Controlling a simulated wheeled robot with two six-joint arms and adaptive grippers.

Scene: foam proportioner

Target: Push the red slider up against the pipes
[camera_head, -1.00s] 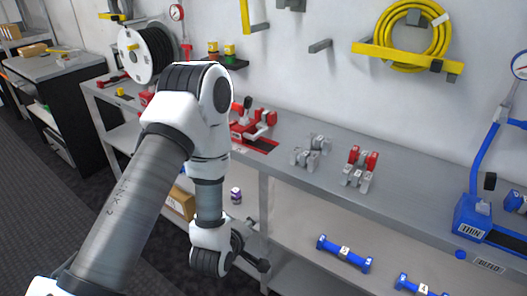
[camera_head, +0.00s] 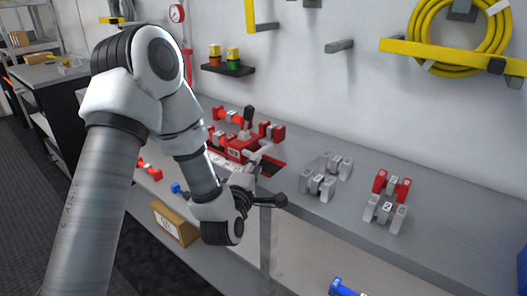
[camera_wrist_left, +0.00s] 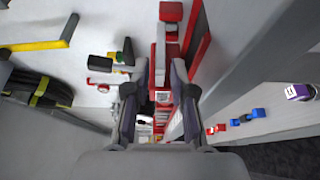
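The red foam proportioner unit (camera_head: 236,145) sits on the grey bench, with a black-knobbed lever (camera_head: 247,115) standing up from it. Red pipe pieces (camera_head: 271,131) with grey parts lie at its back and right side. I cannot tell which red part is the slider. My left gripper (camera_head: 260,160) is at the front right of the unit, partly hidden by its own wrist. In the left wrist view its two dark fingers (camera_wrist_left: 160,95) are apart, with the red unit (camera_wrist_left: 160,48) and a grey bar between or beyond them. Contact cannot be told. My right gripper is not in view.
Grey pipe fittings (camera_head: 320,183) and red and grey ones (camera_head: 388,197) stand on the bench to the right. A small shelf (camera_head: 228,69) with orange and green items and a yellow hose (camera_head: 484,38) are on the wall. A cardboard box (camera_head: 175,222) is on the lower shelf.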

